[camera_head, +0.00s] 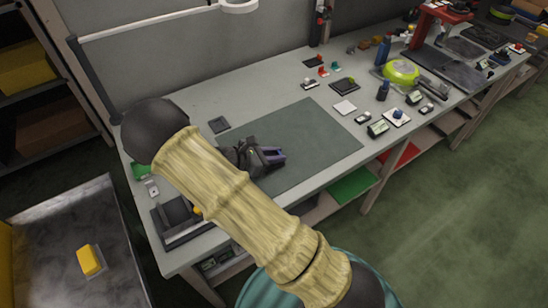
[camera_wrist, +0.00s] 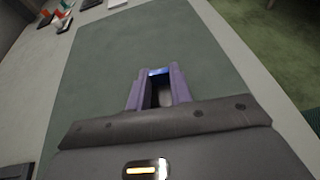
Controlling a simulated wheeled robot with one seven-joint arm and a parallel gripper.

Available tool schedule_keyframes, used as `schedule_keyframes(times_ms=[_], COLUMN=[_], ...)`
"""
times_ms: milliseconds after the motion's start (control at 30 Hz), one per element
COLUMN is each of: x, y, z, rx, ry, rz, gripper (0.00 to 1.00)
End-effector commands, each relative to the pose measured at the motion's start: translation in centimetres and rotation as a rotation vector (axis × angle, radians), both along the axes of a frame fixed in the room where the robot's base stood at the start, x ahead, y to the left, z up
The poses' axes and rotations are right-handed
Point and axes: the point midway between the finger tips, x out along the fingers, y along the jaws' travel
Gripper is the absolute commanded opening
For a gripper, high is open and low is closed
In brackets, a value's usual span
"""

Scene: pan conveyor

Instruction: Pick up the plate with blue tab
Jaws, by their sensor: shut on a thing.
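My gripper (camera_head: 278,157) is over the dark green mat on the workbench. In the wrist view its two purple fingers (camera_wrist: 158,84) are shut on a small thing. A blue strip of the plate with blue tab (camera_wrist: 159,71) shows between the fingertips, with a pale grey part below it. Most of this plate is hidden by the fingers, and in the head view I cannot make it out. Whether it touches the mat I cannot tell.
The green mat (camera_head: 314,135) is otherwise bare. A white square with a blue piece (camera_head: 397,117), small meters (camera_head: 377,129) and a yellow-green tape roll (camera_head: 401,71) lie to the right. A black tray (camera_head: 178,220) is at the near left. A dark square (camera_head: 219,124) lies behind my arm.

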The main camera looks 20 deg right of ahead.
Motion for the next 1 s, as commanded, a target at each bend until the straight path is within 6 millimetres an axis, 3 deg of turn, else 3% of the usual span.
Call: schedule_keyframes(times_ms=[500, 1000], x=[0.0, 0.0], y=[0.0, 0.0], z=[8.6, 9.2], rx=[0.001, 0.0], ry=[-0.003, 0.0], rz=[-0.001, 0.0], gripper=[0.0, 0.0])
